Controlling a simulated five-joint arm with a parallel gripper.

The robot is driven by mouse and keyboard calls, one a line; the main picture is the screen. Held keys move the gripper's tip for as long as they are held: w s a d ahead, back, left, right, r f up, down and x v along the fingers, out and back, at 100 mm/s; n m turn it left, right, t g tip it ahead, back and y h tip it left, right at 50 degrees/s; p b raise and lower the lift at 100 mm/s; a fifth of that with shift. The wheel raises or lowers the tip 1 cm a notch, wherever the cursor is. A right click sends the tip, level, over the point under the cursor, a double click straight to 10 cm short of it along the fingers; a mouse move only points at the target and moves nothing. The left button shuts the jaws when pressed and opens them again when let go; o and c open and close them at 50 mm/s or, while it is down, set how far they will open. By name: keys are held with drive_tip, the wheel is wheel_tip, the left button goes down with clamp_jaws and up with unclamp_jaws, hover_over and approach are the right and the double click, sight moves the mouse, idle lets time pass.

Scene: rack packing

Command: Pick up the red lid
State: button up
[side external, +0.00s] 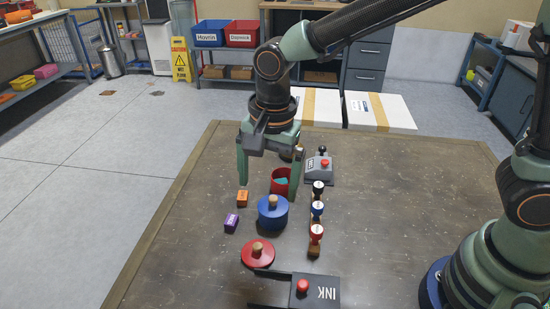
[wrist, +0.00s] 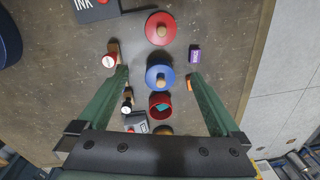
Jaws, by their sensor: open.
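The red lid (side external: 257,254) is a flat red disc with a wooden knob. It lies on the table in front of the blue lidded pot, and in the wrist view it shows at the top (wrist: 160,28). My gripper (side external: 269,187) is open and empty, pointing down above the far part of the table. The lid is outside its fingers, towards the near side. In the wrist view the blue pot (wrist: 160,76) and an open red pot (wrist: 160,104) with something teal inside appear between the two green fingers. In the side view the right finger partly hides the red pot (side external: 281,181).
Several stamps, one of them red (side external: 316,236), stand in a row right of the pots. A dark INK box (side external: 315,292) lies near the lid's front right. An orange block (side external: 243,198) and a purple block (side external: 231,222) lie left.

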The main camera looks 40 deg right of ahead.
sight(258, 246)
drive_tip(key=a+f, duration=0.1)
drive_tip(key=f, duration=0.4)
drive_tip(key=a+f+m, duration=0.1)
drive_tip(key=f, duration=0.4)
drive_tip(key=a+f+m, duration=0.1)
drive_tip(key=f, duration=0.4)
drive_tip(key=shift+s+a+f+g, duration=0.15)
drive_tip(key=shift+s+a+g, duration=0.15)
drive_tip(key=shift+s, duration=0.1)
drive_tip(key=c, duration=1.1)
